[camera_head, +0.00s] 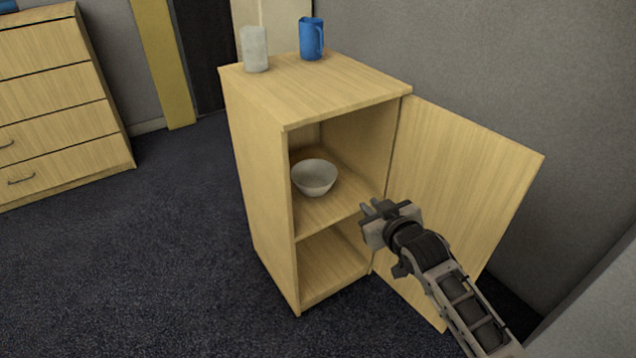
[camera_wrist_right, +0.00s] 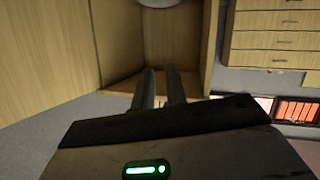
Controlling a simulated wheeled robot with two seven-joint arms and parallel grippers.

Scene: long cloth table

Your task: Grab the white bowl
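The white bowl (camera_head: 314,178) sits upright on the upper shelf of an open wooden cabinet (camera_head: 262,180). My right gripper (camera_head: 371,208) is in front of the cabinet opening, to the right of the bowl and lower in the picture, apart from it. Its two fingers point toward the cabinet with a narrow empty gap between them. In the right wrist view the fingers (camera_wrist_right: 160,88) point into the cabinet, and a pale curved shape at the top edge looks like the bowl (camera_wrist_right: 165,3). My left gripper is not in view.
The cabinet door (camera_head: 465,175) stands open to the right, beside my right arm. The lower shelf (camera_head: 325,265) looks empty. A drawer chest (camera_head: 55,100) stands at left, with clear floor between.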

